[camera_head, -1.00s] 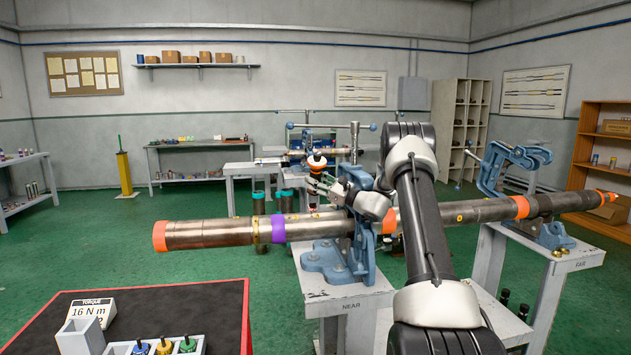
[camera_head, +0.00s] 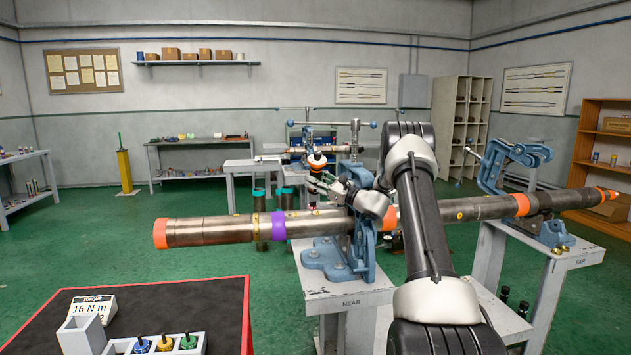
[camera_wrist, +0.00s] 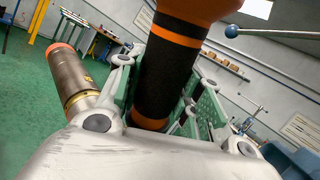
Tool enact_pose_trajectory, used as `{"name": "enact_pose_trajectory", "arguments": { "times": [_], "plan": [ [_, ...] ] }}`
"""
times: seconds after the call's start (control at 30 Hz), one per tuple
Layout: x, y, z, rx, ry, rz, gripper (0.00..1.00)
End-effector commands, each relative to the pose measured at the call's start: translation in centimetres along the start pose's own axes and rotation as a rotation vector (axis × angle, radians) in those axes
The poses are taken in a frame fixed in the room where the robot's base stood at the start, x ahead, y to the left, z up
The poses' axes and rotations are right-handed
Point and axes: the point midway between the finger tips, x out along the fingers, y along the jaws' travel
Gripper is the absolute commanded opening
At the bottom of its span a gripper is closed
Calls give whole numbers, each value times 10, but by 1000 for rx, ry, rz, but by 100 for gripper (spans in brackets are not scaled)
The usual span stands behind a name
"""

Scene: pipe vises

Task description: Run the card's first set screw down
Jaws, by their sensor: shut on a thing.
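My gripper (camera_head: 322,182) is shut on a driver-like tool (camera_head: 317,160) with orange ends, above the pipe beside the near vise. In the wrist view the tool's black grip with orange bands (camera_wrist: 168,70) stands between my fingers. The tool's lower tip is hidden in the wrist view, and I cannot tell whether it touches a screw. The long steel pipe (camera_head: 210,230) lies across the near vise (camera_head: 335,258) and the far vise (camera_head: 552,233). It carries a purple band (camera_head: 278,226) and a gold ring (camera_head: 256,226). The torque card (camera_head: 92,308) reads 16 N m.
A black-topped table (camera_head: 210,300) at lower left bears the card and a grey rack (camera_head: 125,345) with several coloured pieces. The near stand (camera_head: 345,298) and far stand (camera_head: 560,261) hold the vises. Green floor is open at left.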

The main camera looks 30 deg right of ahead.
Motion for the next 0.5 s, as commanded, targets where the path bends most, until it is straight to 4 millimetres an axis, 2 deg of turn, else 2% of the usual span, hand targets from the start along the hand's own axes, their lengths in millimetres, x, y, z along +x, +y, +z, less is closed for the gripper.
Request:
{"name": "enact_pose_trajectory", "arguments": {
  "times": [0.5],
  "plan": [
    [0, -1, -4, -1, -3, 0, 0]
  ]
}}
